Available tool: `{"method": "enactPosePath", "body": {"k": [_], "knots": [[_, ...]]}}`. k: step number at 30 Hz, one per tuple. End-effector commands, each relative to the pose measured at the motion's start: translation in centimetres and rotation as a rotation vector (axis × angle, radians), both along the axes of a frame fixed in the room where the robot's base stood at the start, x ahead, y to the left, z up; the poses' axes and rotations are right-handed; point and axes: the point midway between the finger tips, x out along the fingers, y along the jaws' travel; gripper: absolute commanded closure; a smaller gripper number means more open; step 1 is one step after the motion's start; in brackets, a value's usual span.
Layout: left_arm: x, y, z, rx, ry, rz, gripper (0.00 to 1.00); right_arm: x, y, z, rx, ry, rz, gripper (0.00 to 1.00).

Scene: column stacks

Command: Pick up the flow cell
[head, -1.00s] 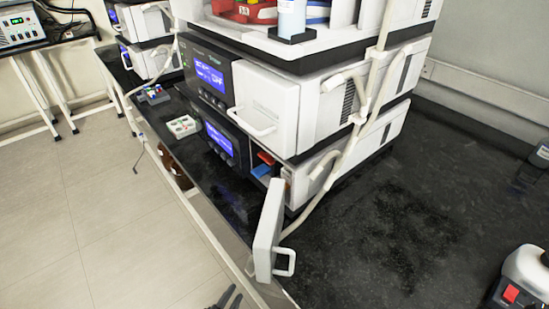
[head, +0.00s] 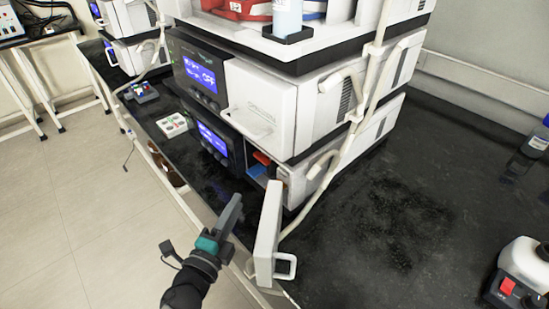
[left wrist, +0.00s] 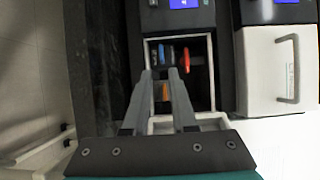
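The lower instrument's compartment is open; in the left wrist view its white frame (left wrist: 211,75) surrounds a dark inside. Inside are a blue part (left wrist: 167,55), a red-orange upright part (left wrist: 186,56) and a small orange part (left wrist: 165,92). In the head view the blue part (head: 257,170) and red part (head: 262,158) show small. I cannot tell which of these is the flow cell. My left gripper (head: 236,200) is in front of the compartment, left of its open door. In the left wrist view its fingers (left wrist: 162,74) are apart, pointing at the compartment, apparently holding nothing. My right gripper is out of view.
The open white door (head: 267,235) with its loop handle stands close right of my left gripper. A closed white door (head: 250,105) is above. A pale tray (head: 172,125) lies on the black bench (head: 400,220). A white device (head: 520,270) stands at right.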

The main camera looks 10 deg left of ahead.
Motion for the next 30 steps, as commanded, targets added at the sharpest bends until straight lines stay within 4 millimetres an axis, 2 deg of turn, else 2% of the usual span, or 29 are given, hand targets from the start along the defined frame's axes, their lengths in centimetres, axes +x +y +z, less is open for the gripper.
{"method": "enactPosePath", "body": {"k": [1,6,16,24,30], "knots": [[1.0,-0.2,0.1,0.000,-0.002,-0.002,0.75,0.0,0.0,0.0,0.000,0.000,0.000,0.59],[3.4,-0.6,0.0,-0.002,-0.001,-0.001,0.75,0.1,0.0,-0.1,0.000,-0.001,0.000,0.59],[5.5,-1.0,0.1,-0.003,0.000,0.000,0.75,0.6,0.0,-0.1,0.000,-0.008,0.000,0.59],[8.9,-1.8,0.3,-0.003,-0.001,-0.001,0.75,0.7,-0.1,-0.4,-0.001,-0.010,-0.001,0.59],[9.8,-1.9,0.3,-0.003,0.000,0.000,0.75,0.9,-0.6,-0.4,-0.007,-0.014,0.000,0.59]]}}
